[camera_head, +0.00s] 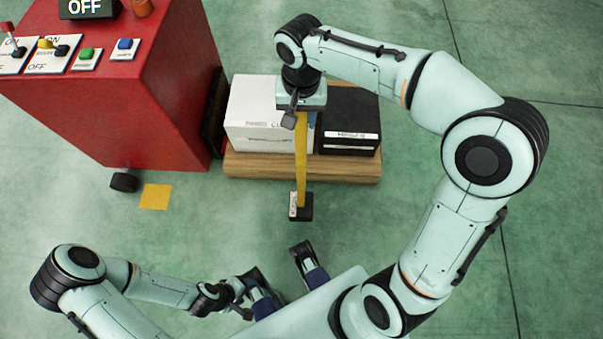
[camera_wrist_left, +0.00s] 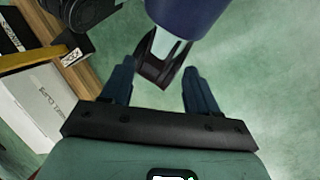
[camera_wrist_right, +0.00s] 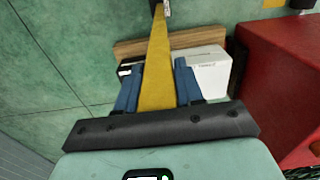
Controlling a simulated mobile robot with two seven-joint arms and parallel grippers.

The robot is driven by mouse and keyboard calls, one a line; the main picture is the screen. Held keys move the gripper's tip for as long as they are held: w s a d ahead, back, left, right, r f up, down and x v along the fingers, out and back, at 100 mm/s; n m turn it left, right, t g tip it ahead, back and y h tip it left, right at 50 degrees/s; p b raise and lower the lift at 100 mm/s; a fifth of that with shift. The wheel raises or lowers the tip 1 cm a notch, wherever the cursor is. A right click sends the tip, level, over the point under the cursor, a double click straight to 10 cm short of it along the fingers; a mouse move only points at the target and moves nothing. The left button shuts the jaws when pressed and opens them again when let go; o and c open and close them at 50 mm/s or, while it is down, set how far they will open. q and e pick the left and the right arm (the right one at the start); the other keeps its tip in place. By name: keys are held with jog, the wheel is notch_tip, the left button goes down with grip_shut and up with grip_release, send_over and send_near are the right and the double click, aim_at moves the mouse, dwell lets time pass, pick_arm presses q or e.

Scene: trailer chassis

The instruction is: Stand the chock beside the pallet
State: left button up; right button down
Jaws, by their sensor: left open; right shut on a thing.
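The chock is a small black block (camera_head: 307,207) with a pale label and a long yellow handle (camera_head: 301,165). My right gripper (camera_head: 304,117) is shut on the handle's upper end, and the handle runs between its fingers in the right wrist view (camera_wrist_right: 156,80). The block is in front of the wooden pallet (camera_head: 240,168), apart from its front edge in the picture; I cannot tell whether it touches the floor. In the left wrist view the block (camera_wrist_left: 72,56) shows at upper left. My left gripper (camera_wrist_left: 158,92) is open and empty, low in front of my base.
A white box (camera_head: 262,120) and a black box (camera_head: 350,115) sit on the pallet. A red control cabinet (camera_head: 150,90) stands to its left. A yellow square (camera_head: 155,197) marks the floor near a black caster (camera_head: 124,181). Green floor right of the pallet is clear.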

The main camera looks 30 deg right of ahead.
aim_at(301, 146)
notch_tip(301, 146, down, 13)
jog(key=b, duration=0.2)
jog(key=shift+r+b, duration=0.15)
jog(key=shift+b, duration=0.25)
pick_arm(q)
jog(key=shift+t, duration=0.6)
jog(key=shift+w+a+f+b, duration=0.25)
jog(key=shift+w+f, duration=0.35)
jog(key=shift+f, duration=0.15)
jog(key=shift+w+a+f+b, duration=0.15)
jog(key=shift+w+f+b, duration=0.1)
jog(key=shift+w+f, duration=0.45)
jog(key=shift+w+a+f+b, duration=0.25)
jog(key=shift+w+f, duration=0.3)
jog(key=shift+f, duration=0.25)
pick_arm(e)
jog(key=shift+f, duration=3.4)
jog(key=shift+f, duration=0.15)
jog(key=c, duration=0.7)
grip_release()
pick_arm(q)
jog(key=shift+w+f, duration=0.1)
jog(key=shift+w, duration=0.05)
